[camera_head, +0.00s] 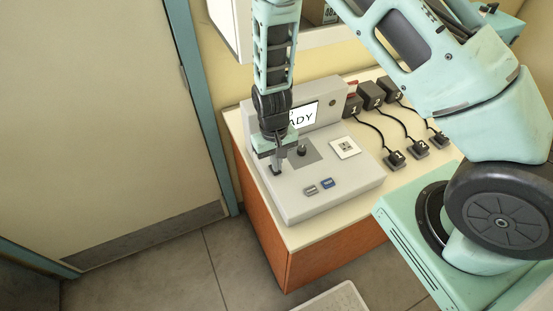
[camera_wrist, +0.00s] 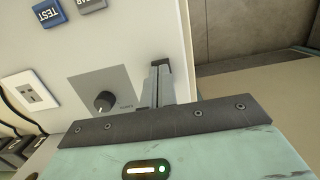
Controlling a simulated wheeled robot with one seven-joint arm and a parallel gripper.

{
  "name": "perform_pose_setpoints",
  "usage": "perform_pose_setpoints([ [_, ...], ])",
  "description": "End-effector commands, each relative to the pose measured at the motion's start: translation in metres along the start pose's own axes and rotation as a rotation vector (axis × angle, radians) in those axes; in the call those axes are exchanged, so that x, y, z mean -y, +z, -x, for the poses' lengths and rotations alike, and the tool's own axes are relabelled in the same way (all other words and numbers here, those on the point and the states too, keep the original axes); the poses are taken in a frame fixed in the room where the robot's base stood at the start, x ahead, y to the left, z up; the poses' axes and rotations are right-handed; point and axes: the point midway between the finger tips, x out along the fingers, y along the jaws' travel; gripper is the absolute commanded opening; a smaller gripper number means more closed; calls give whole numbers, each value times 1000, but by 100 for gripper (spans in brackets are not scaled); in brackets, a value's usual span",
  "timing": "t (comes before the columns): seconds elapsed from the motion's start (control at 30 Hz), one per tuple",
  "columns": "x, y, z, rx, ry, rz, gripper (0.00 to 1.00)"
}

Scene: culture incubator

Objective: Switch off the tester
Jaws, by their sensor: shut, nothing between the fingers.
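The tester (camera_head: 318,200) is a light grey console on a cabinet top; its screen (camera_head: 304,114) shows "ADY", partly hidden by my arm. A knob (camera_head: 302,150) on a dark grey square sits mid-panel and also shows in the wrist view (camera_wrist: 104,101). A grey button (camera_head: 310,190) and a blue button (camera_head: 327,183) lie near its front; the wrist view reads "TEST" on the blue one (camera_wrist: 47,13). My gripper (camera_head: 276,169) is shut and empty, pointing down at the panel's left part, left of the knob. In the wrist view its fingertips (camera_wrist: 160,68) meet a dark patch; contact is unclear.
A white socket plate (camera_head: 345,147) is on the tester's right. Several numbered black blocks (camera_head: 373,95) with cables to small plugs (camera_head: 395,159) stand to the right. A shelf (camera_head: 320,35) overhangs behind. A closed door (camera_head: 95,110) is at left, with open floor (camera_head: 165,265) before it.

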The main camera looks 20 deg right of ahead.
Motion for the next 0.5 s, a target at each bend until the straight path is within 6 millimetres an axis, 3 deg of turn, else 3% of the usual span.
perform_pose_setpoints([
  [0.5, 0, 0, -7, 0, 0, 1, 0],
])
